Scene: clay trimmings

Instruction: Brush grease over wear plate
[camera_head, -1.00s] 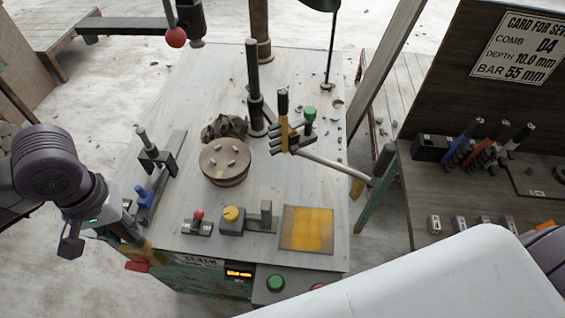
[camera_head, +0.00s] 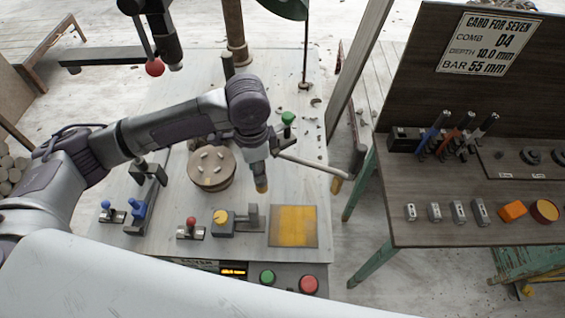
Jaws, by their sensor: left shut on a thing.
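My left arm comes in from the left and bends down over the worktable. My left gripper (camera_head: 259,168) points down over the table, right of the round wooden disc, and hides most of what it holds. An orange-tan tip (camera_head: 262,187) sticks out below it, seemingly the end of the brush; the bristles cannot be made out. A square plate with a yellow-orange face and grey border (camera_head: 293,226), seemingly the wear plate, lies flat near the table's front. The tip is above and left of it in the picture, apparently apart. My right gripper is not in view.
A round wooden disc (camera_head: 211,169) with small pale bits stands left of the gripper. A green-knobbed post (camera_head: 288,119) and a slanted grey bar (camera_head: 318,168) are close on the right. A yellow-knobbed block (camera_head: 222,218) stands left of the plate. Clay crumbs lie behind.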

